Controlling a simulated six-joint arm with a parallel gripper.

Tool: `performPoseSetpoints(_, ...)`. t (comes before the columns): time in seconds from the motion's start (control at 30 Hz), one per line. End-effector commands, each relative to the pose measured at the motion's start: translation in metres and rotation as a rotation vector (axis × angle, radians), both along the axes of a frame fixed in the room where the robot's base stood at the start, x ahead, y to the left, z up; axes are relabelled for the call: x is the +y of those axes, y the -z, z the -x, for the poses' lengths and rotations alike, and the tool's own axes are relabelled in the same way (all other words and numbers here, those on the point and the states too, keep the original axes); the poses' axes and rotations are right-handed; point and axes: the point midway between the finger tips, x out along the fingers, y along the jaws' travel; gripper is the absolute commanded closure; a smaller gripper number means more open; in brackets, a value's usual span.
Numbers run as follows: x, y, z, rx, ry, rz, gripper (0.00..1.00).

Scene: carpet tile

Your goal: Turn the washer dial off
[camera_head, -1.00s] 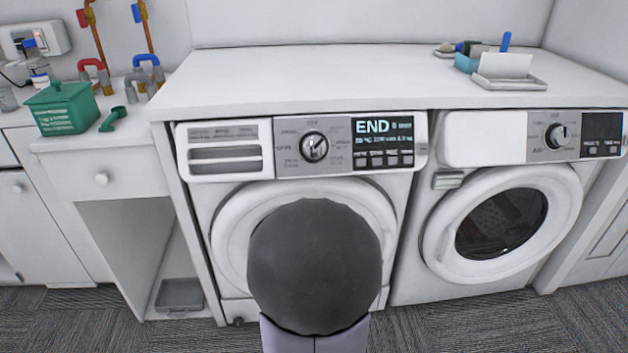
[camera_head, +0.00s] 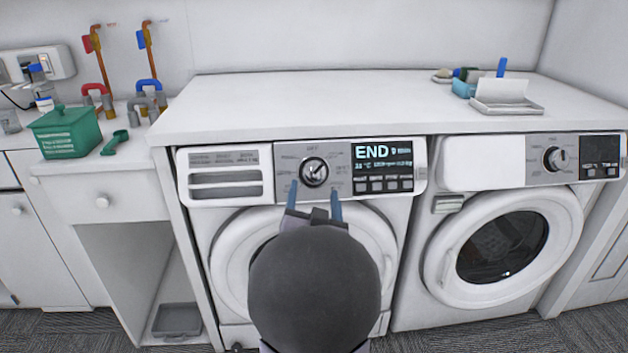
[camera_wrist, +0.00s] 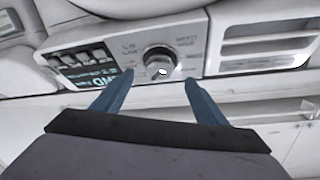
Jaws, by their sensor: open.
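The washer dial (camera_head: 315,171) is a round silver knob on the control panel of the left machine, the washer (camera_head: 224,176). Its display (camera_head: 383,165) reads END. The dial's pointer tilts up and to the right in the head view. My gripper (camera_head: 315,186) is open, with two blue fingers pointing up just below the dial. In the wrist view the dial (camera_wrist: 159,66) sits between and beyond the fingertips, and I see no contact. The panel's markings are too small to read surely, though OFF seems to stand at the top. My forearm hides the lower washer door.
A dryer (camera_head: 500,240) with its own dial (camera_head: 555,158) stands at the right. The white countertop (camera_head: 330,105) overhangs the panel. A green basket (camera_head: 66,135) and a green scoop (camera_head: 115,143) rest at the left.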

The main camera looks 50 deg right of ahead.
Motion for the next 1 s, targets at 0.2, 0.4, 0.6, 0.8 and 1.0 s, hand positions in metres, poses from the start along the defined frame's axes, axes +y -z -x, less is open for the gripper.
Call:
performPoseSetpoints(0.2, -0.016, 0.001, -0.013, 0.002, 0.000, -0.001, 0.34)
performPoseSetpoints(0.4, -0.037, 0.001, -0.030, 0.003, 0.000, -0.002, 0.34)
performPoseSetpoints(0.6, -0.050, 0.001, -0.041, 0.003, 0.000, -0.002, 0.34)
performPoseSetpoints(0.8, -0.055, 0.001, -0.044, 0.003, 0.000, -0.002, 0.34)
performPoseSetpoints(1.0, -0.055, 0.001, -0.044, 0.003, 0.000, -0.002, 0.34)
